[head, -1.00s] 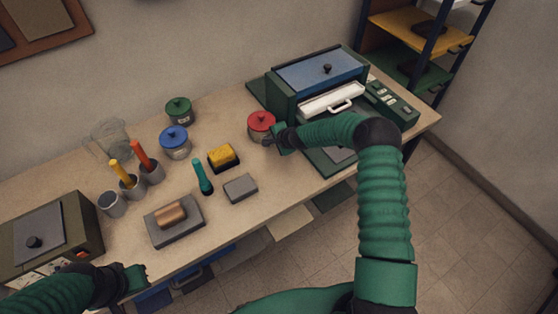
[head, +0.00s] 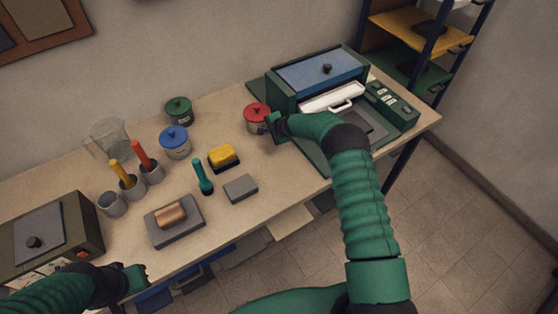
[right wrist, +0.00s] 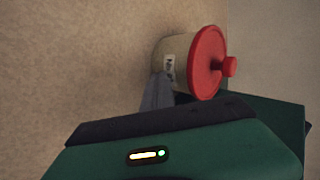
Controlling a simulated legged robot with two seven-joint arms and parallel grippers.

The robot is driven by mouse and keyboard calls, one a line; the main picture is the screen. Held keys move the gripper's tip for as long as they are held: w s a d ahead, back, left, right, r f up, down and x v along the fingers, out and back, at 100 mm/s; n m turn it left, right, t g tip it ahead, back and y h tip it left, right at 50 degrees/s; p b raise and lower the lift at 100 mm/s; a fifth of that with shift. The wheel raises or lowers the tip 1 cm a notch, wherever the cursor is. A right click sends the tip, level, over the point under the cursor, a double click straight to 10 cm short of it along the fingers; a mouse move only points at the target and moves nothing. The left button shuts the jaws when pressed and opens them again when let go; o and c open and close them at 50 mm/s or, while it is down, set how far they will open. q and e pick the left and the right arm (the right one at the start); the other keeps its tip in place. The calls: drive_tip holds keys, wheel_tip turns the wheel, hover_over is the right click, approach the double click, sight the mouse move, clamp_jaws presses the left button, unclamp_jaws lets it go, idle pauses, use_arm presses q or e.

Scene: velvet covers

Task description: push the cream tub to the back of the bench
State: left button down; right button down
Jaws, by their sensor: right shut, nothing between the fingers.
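The cream tub with a red lid (head: 257,113) stands upright on the bench (head: 290,163), left of the blue-topped machine. It also shows in the right wrist view, with its pale body, small label and red lid (right wrist: 207,62). My right gripper (head: 268,125) is shut and empty, at the tub's front right side. In the right wrist view its fingertips (right wrist: 163,88) are right against the tub's body or very close; I cannot tell if they touch. My left gripper (head: 142,277) is at the bench's front edge, far from the tub; its jaws are too small to read.
A green-lidded tub (head: 178,109) and a blue-lidded tub (head: 174,142) stand left of the cream tub. A yellow-topped brush (head: 223,156) lies in front. The machine (head: 320,75) stands close on the right. The wall is behind, with a strip of bare bench before it.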

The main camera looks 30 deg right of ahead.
sight(263, 121)
drive_tip(key=shift+w+d+b, duration=0.15)
drive_tip(key=shift+w+b, duration=0.25)
drive_tip(key=shift+w, duration=0.75)
drive_tip(key=w+b, duration=0.1)
drive_tip(key=b, duration=0.2)
drive_tip(key=shift+w+d+f, duration=0.15)
drive_tip(key=shift+w+d, duration=0.05)
drive_tip(key=shift+w, duration=0.15)
drive_tip(key=shift+w+a+b, duration=0.1)
drive_tip(key=shift+w+b, duration=0.45)
drive_tip(key=shift+b, duration=0.2)
drive_tip(key=shift+r, duration=0.2)
drive_tip(key=shift+r, duration=0.1)
